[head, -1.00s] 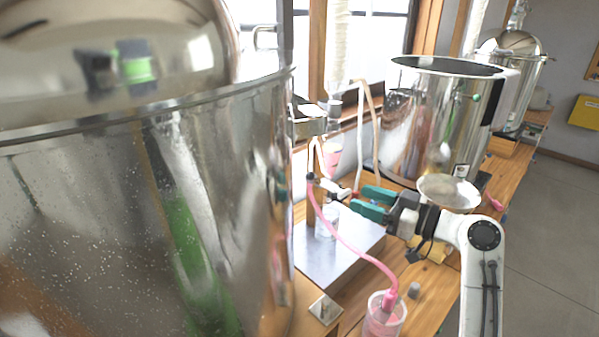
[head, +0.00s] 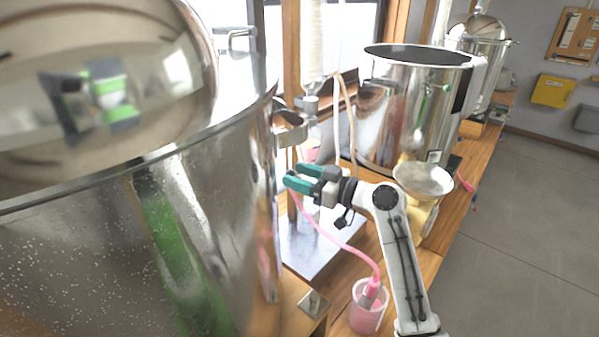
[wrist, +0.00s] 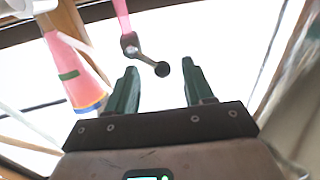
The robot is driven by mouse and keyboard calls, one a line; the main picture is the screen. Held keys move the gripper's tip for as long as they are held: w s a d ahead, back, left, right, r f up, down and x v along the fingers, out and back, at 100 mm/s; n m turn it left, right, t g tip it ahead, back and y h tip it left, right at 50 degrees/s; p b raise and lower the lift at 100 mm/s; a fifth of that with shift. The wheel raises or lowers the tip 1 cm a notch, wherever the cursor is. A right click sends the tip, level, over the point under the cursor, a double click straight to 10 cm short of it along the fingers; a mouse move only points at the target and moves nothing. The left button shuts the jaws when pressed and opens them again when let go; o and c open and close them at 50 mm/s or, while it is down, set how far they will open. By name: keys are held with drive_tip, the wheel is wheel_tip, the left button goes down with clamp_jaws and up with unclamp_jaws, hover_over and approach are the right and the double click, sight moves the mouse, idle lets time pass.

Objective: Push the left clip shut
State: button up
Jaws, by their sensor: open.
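My gripper (head: 299,175) is open, with two green fingers apart and nothing between them. In the head view it is beside the big steel pot (head: 150,235) on the left, by the pink hose. In the wrist view, a small metal lever with a black ball end (wrist: 145,55) hangs from a pink tube (wrist: 122,15). It lies beyond and between my fingertips (wrist: 160,78) and looks apart from them. A metal loop (head: 236,38) stands at the pot's far rim. I cannot tell which of these parts is the left clip. My fingers hide what is behind them.
A pink hose (head: 338,242) runs down into a beaker of pink liquid (head: 367,312) on the bench. A metal bracket (head: 288,130) sticks out from the left pot near my gripper. A second steel pot (head: 392,120) and a shallow bowl (head: 422,179) stand to the right.

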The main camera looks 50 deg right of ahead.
drive_tip(key=shift+w, duration=0.15)
drive_tip(key=shift+c, duration=0.2)
drive_tip(key=shift+a+f, duration=0.1)
clamp_jaws()
idle(0.3)
drive_tip(key=shift+w+d+f+m+t+h, duration=0.1)
drive_tip(key=shift+d+m+t+h, duration=0.55)
drive_tip(key=shift+m, duration=2.7)
drive_tip(key=shift+w+d+f+m+t+h, duration=0.1)
drive_tip(key=shift+d+m+t+h, duration=0.5)
drive_tip(key=shift+m, duration=2.7)
drive_tip(key=shift+d+f+m+t+h, duration=0.2)
drive_tip(key=shift+d+m, duration=0.8)
drive_tip(key=shift+m, duration=2.35)
drive_tip(key=shift+r, duration=0.1)
